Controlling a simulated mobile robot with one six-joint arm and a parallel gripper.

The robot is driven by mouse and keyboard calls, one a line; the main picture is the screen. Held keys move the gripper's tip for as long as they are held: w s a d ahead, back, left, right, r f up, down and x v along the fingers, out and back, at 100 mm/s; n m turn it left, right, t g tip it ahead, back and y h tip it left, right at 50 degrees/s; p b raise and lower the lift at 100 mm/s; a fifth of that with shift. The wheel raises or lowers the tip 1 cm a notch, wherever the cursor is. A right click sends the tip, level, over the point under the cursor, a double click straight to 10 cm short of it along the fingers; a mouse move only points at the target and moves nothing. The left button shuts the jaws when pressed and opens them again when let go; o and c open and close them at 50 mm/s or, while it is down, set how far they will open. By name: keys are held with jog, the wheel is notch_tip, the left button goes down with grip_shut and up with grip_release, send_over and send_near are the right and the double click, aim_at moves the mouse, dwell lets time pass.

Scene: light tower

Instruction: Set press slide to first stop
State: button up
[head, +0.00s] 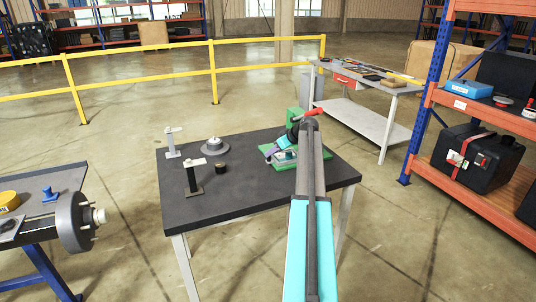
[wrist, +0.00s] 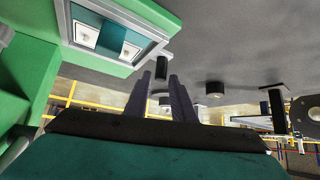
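The green press (head: 297,122) stands at the right rear of the dark table, with a red-ended lever (head: 314,112) at its top. Its green base carries a light slide bed (head: 285,156). In the wrist view, the bed (wrist: 118,40) fills the upper left and shows two pale square pads. A dark cylindrical knob (wrist: 161,66) is beside the bed's edge; its attachment is unclear. My gripper (wrist: 161,76) is open, its two dark fingers apart, tips close to the knob. I cannot tell whether they touch it. My arm hides part of the press in the head view.
The dark table (head: 240,195) also holds a grey round fixture (head: 214,147), two small posts (head: 193,178) and a black puck (head: 221,168). A blue-legged bench (head: 40,220) stands left, shelving right. The table's front is clear.

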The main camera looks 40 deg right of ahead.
jog(key=shift+x, duration=1.7)
grip_shut()
